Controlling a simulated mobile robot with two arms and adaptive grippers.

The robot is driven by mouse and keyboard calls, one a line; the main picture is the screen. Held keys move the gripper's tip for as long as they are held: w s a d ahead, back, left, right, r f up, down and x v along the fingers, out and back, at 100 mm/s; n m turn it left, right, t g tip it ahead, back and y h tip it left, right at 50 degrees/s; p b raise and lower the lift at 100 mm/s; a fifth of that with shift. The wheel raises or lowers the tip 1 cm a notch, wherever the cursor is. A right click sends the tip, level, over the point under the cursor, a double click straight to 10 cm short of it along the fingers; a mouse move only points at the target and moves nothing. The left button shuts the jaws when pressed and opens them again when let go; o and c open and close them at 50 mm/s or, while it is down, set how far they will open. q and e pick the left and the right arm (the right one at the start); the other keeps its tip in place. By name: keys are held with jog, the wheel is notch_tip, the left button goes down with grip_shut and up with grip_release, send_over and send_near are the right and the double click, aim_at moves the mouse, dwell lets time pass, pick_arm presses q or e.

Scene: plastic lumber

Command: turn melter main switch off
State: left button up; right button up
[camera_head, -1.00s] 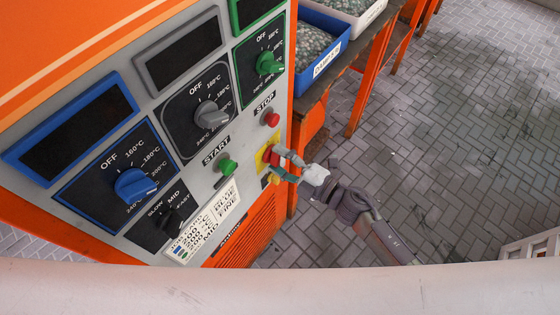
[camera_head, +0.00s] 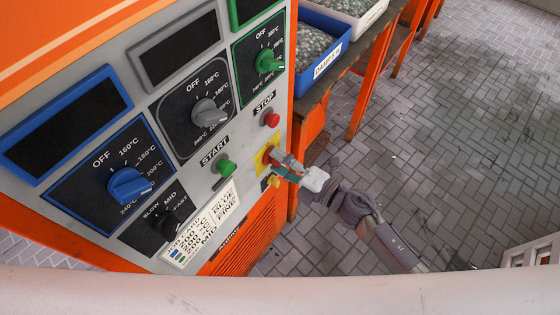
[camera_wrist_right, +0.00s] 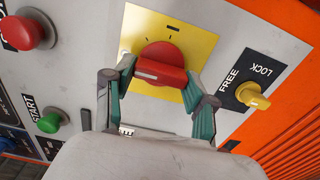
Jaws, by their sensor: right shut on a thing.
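The melter's red main switch (camera_wrist_right: 160,62) is a round rotary knob with a raised grip bar, on a yellow plate (camera_wrist_right: 200,32) in the right wrist view. The bar lies roughly crosswise in that view, tilted slightly. My right gripper (camera_wrist_right: 161,74) is shut on the switch, one finger at each end of the bar. In the head view my right gripper (camera_head: 284,166) reaches the panel from the right and covers much of the switch; part of the yellow plate (camera_head: 262,157) shows. My left gripper is not in view.
A yellow LOCK/FREE knob (camera_wrist_right: 252,95) sits close beside the switch. A green START button (camera_head: 225,168) and a red STOP button (camera_head: 270,119) are nearby. Blue, grey and green temperature dials fill the panel. Open paved floor (camera_head: 460,150) lies to the right.

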jog(key=shift+f, duration=0.1)
jog(key=o, duration=1.2)
jog(key=shift+c, duration=0.2)
jog(key=shift+d, duration=0.1)
jog(key=v, duration=1.2)
